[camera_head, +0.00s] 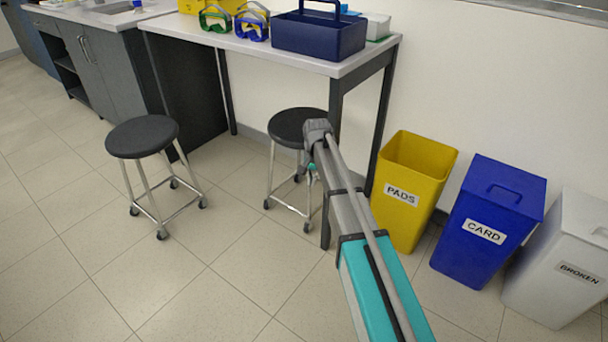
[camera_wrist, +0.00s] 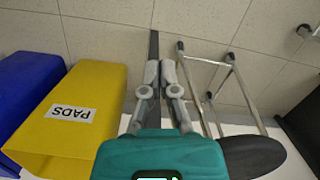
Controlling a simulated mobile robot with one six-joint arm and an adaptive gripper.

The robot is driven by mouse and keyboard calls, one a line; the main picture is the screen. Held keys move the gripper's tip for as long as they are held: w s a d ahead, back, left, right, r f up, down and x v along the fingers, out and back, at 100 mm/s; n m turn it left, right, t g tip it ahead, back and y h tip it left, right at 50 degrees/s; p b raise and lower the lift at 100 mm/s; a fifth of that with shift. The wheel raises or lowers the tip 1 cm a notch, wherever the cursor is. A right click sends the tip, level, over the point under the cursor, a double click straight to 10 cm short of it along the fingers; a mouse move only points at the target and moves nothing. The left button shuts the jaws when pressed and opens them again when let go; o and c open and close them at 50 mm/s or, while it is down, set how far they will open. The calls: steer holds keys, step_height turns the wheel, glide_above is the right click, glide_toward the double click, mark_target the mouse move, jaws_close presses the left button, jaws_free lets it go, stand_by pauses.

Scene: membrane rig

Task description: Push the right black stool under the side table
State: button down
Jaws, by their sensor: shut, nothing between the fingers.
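The right black stool (camera_head: 290,122) has a round black seat on chrome legs with casters. It stands upright at the right end of the side table (camera_head: 240,45), with its base close to the table's front line, inside the front right leg (camera_head: 331,200). In the wrist view its seat (camera_wrist: 252,156) and legs lie right of my gripper (camera_wrist: 160,68). My gripper is shut and empty, low beside the stool's legs and near a dark table leg (camera_wrist: 153,46). I cannot tell whether it touches either. My arm hides part of the stool in the head view.
Another black stool (camera_head: 142,136) stands at the left, in front of the table. Yellow PADS (camera_head: 402,220), blue CARD (camera_head: 478,250) and white BROKEN (camera_head: 560,290) bins stand at the right. A dark blue caddy (camera_head: 318,38) and goggles (camera_head: 252,24) sit on the table. Floor in front is clear.

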steer(key=s+d+n, duration=0.1)
steer(key=s+d, duration=0.2)
steer(key=s, duration=0.5)
steer(key=s+d+n, duration=0.2)
steer(key=s+d, duration=0.2)
steer(key=s, duration=0.5)
steer(key=s+d+n+t, duration=0.1)
steer(key=s+d, duration=0.3)
steer(key=s, duration=0.5)
steer(key=shift+s+d+n+h, duration=0.15)
steer(key=shift+d+n+h, duration=0.1)
steer(key=shift+n+h, duration=0.15)
steer(key=shift+s, duration=0.15)
